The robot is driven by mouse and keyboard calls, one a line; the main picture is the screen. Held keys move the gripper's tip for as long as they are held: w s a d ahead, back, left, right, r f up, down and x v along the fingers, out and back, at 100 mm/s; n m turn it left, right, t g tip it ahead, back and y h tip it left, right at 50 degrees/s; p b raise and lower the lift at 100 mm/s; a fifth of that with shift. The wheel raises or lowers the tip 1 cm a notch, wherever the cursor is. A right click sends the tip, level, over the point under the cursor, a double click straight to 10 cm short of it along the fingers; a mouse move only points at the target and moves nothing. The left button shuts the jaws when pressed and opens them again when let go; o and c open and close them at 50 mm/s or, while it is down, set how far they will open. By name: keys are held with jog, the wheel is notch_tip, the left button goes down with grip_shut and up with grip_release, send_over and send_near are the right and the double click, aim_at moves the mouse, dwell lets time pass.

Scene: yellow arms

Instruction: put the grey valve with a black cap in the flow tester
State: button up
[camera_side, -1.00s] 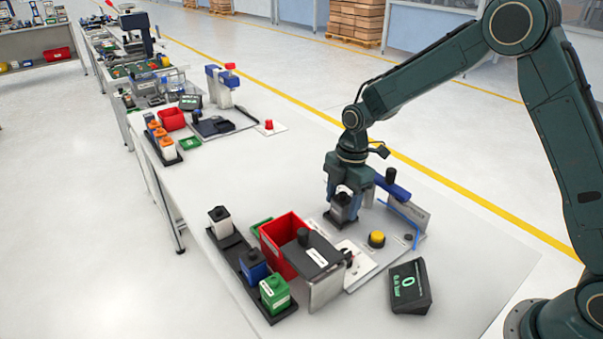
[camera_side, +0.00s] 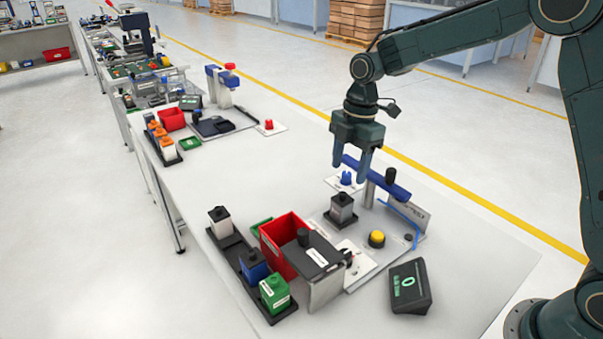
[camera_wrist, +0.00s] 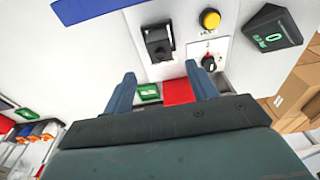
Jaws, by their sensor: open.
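The grey valve with a black cap (camera_side: 342,208) stands upright on the flow tester (camera_side: 365,235), the light plate with a yellow button and a blue-armed post. It also shows in the wrist view (camera_wrist: 159,43), near the yellow button. My gripper (camera_side: 364,178) is open and empty, above and a little right of the valve in the side view, clear of it. Both fingers show apart in the wrist view (camera_wrist: 162,90), with nothing between them. I cannot tell how fully the valve is seated.
A black rack (camera_side: 238,248) holds white, blue and green valves. Beside it are a red bin (camera_side: 280,240), a display reading 0 (camera_side: 410,287) and a yellow button (camera_side: 376,239). A blue knob on a white plate (camera_side: 346,178) lies behind the valve.

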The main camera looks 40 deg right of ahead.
jog(key=shift+d+r, duration=0.2)
jog(key=shift+r, duration=1.15)
jog(key=s+d+r+m+t, duration=0.1)
jog(key=s+r+m+t, duration=0.2)
jog(key=s+r+m, duration=0.9)
jog(key=s+d+f+m+t, duration=0.1)
jog(key=s+m, duration=0.2)
jog(key=s, duration=0.5)
jog(key=s+d+f+m+t+h, duration=0.1)
jog(key=s+f+m, duration=0.1)
jog(key=s, duration=0.7)
jog(key=shift+d+m+t, duration=0.25)
jog(key=shift+m+t, duration=0.05)
jog(key=shift+m, duration=0.2)
